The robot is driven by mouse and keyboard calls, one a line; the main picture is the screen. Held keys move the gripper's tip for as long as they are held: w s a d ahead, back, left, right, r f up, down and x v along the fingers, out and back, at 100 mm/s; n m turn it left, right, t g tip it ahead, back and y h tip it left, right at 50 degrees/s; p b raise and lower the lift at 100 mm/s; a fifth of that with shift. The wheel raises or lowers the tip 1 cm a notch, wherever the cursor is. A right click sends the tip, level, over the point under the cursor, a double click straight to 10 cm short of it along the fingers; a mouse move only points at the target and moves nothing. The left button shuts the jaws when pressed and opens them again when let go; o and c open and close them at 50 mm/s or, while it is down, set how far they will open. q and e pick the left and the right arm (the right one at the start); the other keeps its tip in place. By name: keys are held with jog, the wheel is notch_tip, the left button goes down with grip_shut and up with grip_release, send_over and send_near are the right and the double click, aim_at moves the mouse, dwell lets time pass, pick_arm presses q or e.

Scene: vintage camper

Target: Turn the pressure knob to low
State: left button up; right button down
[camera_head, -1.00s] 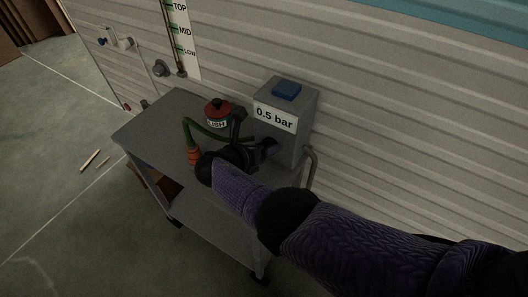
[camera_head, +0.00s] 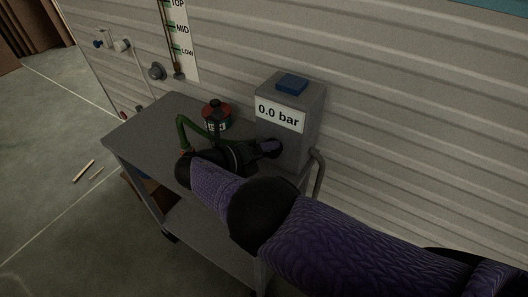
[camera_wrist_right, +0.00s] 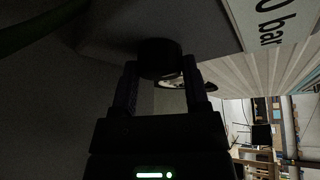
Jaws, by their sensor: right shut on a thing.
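A grey box (camera_head: 297,93) with a blue button on top stands on the trolley and its front display (camera_head: 279,115) reads "0.0 bar". The pressure knob (camera_wrist_right: 160,57) is a dark round cylinder on the box front, seen at the top of the right wrist view. My right gripper (camera_head: 269,148) reaches the box front below the display. In the right wrist view the right gripper (camera_wrist_right: 163,80) is shut on the knob, one finger on each side. In the head view the gripper mostly hides the knob, and no setting mark on it is readable. My left gripper is out of view.
The grey trolley (camera_head: 140,128) carries a red and black canister (camera_head: 216,112) and a green hose (camera_head: 183,128) close to my right wrist. A curved handle (camera_head: 318,175) is at the trolley's right end. The ribbed camper wall (camera_head: 420,130) stands behind, with a level gauge (camera_head: 181,45).

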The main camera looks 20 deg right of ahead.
dwell(0.4)
jog(key=shift+c, duration=1)
grip_release()
jog(key=shift+o, duration=0.6)
jog(key=b+v, duration=0.2)
jog(key=v, duration=0.8)
jog(key=shift+f, duration=0.1)
